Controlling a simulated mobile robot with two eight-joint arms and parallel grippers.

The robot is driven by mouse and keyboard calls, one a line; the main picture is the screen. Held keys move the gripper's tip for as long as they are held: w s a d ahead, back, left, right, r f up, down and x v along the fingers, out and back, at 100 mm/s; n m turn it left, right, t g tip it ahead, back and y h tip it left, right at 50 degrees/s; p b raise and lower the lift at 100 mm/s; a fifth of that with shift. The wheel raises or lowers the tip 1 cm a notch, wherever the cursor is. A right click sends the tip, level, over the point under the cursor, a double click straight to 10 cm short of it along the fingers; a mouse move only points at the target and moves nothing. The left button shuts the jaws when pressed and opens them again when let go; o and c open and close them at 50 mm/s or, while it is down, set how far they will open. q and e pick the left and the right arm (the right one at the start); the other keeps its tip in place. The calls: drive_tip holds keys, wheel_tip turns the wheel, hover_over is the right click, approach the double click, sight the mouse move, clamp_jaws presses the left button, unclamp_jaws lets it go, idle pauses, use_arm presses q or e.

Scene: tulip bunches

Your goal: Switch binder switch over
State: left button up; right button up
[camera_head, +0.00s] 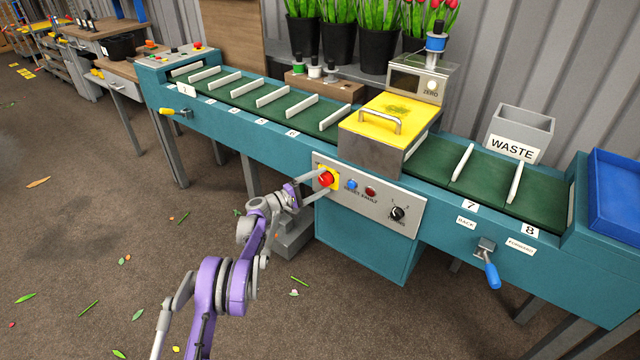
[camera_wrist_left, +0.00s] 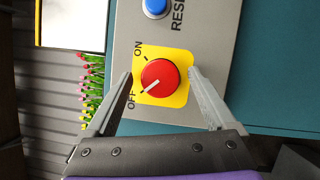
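The binder switch is a round red knob (camera_head: 326,179) on a yellow plate on the grey control panel (camera_head: 408,230) at the front of the teal conveyor. In the left wrist view the red knob (camera_wrist_left: 160,76) has a white pointer line directed at the OFF label; the ON label is above it in that picture. My left gripper (camera_head: 323,184) is at the panel with its fingers spread. In the left wrist view the gripper (camera_wrist_left: 160,74) has one finger on each side of the knob, with visible gaps to it. My right gripper is not in view.
A blue RESET button (camera_head: 351,185), a red FAULT lamp (camera_head: 370,191) and a black dial (camera_head: 397,213) sit right of the switch. A yellow-lidded box (camera_head: 392,120) stands above. A blue-handled lever (camera_head: 491,272) is farther right. Floor in front is mostly open.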

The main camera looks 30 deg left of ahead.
use_arm(q)
drive_tip(key=r+p+v, duration=0.1)
drive_tip(key=v, duration=0.9)
drive_tip(key=shift+s+a+f, duration=0.15)
drive_tip(key=shift+s+f, duration=0.2)
drive_tip(key=shift+f, duration=0.15)
